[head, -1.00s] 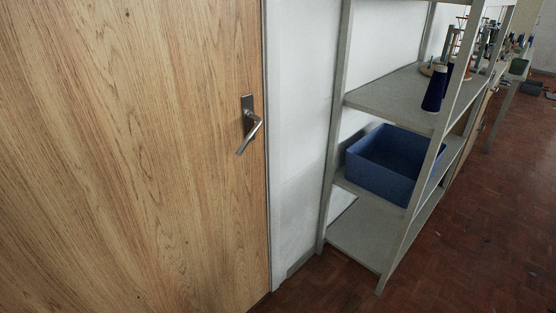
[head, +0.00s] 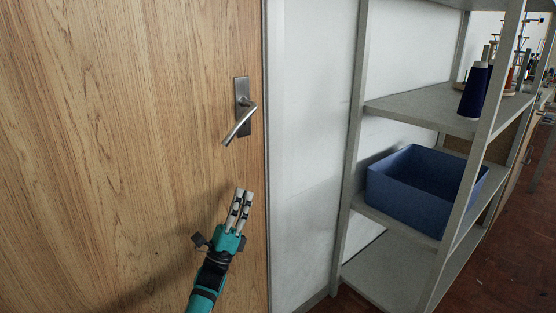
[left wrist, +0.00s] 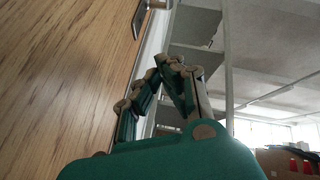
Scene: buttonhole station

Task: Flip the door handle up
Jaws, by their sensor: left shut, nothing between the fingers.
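The metal door handle (head: 239,125) is on a dark plate near the right edge of the wooden door (head: 120,130). Its lever slants down to the left. My left gripper (head: 244,192) is in front of the door, below the handle and apart from it in the picture. Its fingers point up, are shut and hold nothing. In the left wrist view the gripper fingers (left wrist: 170,62) reach up beside the door (left wrist: 60,80), and part of the handle (left wrist: 157,4) shows at the top edge. My right gripper is not in view.
A grey metal shelf unit (head: 420,103) stands to the right of the door, past a strip of white wall (head: 315,120). It holds a blue bin (head: 410,200) and a dark blue thread cone (head: 474,90). Red-brown floor (head: 500,265) shows at the lower right.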

